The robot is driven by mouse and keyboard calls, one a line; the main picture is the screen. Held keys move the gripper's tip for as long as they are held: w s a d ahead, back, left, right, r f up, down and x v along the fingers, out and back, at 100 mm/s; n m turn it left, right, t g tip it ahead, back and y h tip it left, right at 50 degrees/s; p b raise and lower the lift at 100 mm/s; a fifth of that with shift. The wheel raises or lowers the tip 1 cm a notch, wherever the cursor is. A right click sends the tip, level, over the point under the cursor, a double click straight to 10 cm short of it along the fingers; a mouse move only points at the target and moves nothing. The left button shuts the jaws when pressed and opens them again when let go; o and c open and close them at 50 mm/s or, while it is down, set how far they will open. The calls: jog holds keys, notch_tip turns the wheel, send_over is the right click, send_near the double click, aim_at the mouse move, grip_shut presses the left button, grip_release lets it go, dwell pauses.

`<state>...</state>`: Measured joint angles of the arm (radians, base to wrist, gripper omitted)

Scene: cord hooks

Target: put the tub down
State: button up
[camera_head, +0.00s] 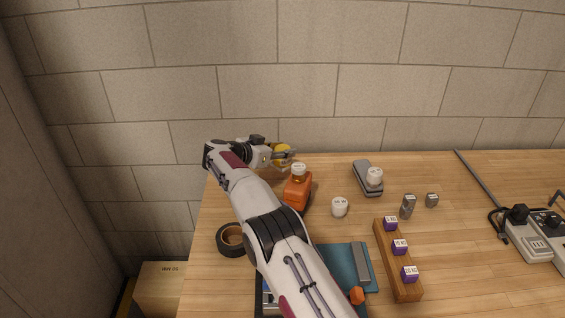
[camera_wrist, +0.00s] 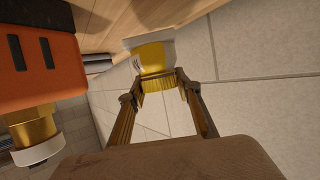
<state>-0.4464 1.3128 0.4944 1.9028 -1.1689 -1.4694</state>
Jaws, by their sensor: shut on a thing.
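The tub (camera_wrist: 152,57) is yellow with a pale end and a ribbed yellow band. My gripper (camera_wrist: 161,82) is shut on it, with a fingertip at each side of the ribbed band. In the head view the tub (camera_head: 282,149) shows as a yellow patch at the back left of the table, near the wall. My gripper (camera_head: 279,157) partly covers it there. The pale end points towards the wooden table in the wrist view. I cannot tell whether it touches the wood.
A roll of dark tape (camera_head: 231,240), a white jar (camera_head: 339,207), a grey case (camera_head: 367,178) and a wooden weight rack (camera_head: 397,262) stand on the table.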

aim_at(276, 162)
jog(key=shift+f, duration=2.45)
jog(key=shift+f, duration=0.1)
jog(key=o, duration=1.2)
jog(key=shift+o, duration=0.2)
jog(key=shift+s+a, duration=0.1)
jog(key=shift+a+r, duration=0.1)
jog(key=shift+r, duration=0.1)
jog(key=shift+v, duration=5.8)
jog(key=shift+r, duration=0.1)
